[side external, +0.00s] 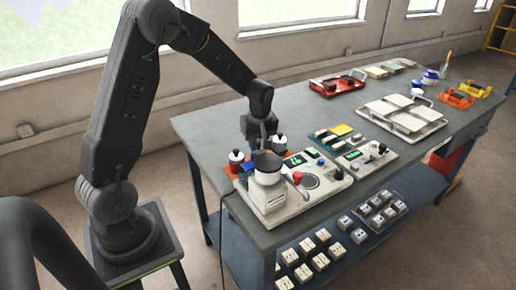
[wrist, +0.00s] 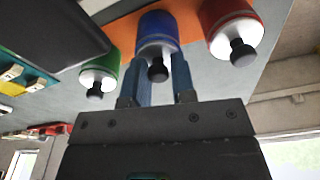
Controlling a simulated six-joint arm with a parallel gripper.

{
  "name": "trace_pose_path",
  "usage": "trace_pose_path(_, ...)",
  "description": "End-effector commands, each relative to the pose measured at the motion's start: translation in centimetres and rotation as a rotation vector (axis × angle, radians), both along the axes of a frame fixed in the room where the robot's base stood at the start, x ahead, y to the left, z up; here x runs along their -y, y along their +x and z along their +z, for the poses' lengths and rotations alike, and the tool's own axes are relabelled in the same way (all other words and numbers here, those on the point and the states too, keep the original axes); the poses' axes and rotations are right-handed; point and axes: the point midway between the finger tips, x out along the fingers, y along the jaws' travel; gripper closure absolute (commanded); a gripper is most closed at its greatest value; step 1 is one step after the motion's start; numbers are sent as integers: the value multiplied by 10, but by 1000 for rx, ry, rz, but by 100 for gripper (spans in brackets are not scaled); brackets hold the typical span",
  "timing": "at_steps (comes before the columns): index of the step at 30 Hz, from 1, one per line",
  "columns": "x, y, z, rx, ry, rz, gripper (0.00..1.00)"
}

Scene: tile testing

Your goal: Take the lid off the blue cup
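The blue cup (wrist: 158,27) stands between a green cup (wrist: 106,52) and a red cup (wrist: 226,14) in the wrist view. Its lid (wrist: 155,49) is on it, pale with a black knob. My gripper (wrist: 156,80) is open, with one finger on each side of the knob and a visible gap to it. In the side view my gripper (side external: 259,132) points down between the red cup (side external: 236,160) and the green cup (side external: 280,143). The blue cup is mostly hidden there by my gripper and the machine in front.
The cups stand on an orange mat (wrist: 190,40). A white machine with a dark round top (side external: 268,165) stands close in front of them. A second white device (side external: 365,155) and a tray of tiles (side external: 402,115) lie to the right. The bench's left end is clear.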

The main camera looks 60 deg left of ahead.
Motion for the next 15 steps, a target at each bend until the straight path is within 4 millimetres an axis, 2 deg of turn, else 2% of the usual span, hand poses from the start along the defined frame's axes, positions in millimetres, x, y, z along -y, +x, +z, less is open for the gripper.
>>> trace_pose_path(1, 0, 1, -1, 3, -1, 1, 86)
trace_pose_path(6, 0, 1, -2, 2, 0, 1, 100)
trace_pose_path(15, 0, 0, -1, 2, 0, 0, 100)
